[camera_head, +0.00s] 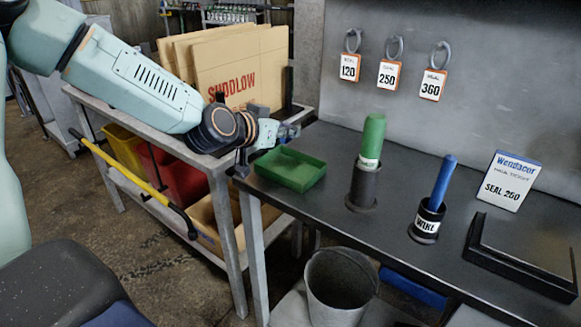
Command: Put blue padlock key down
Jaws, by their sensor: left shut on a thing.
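My left gripper (284,133) reaches in from the left, above the back left end of the dark bench (330,220), close to the green tray (290,169). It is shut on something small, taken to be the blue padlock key. The key itself cannot be made out at the dark fingers. The green tray looks empty and lies just below and right of the gripper. My right gripper is not in view.
A green-handled tool in a holder (362,190), a blue-handled tool in a cup (427,222), a seal sign (505,181) and a black frame (520,262) stand on the bench. A bucket (339,285) stands below.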

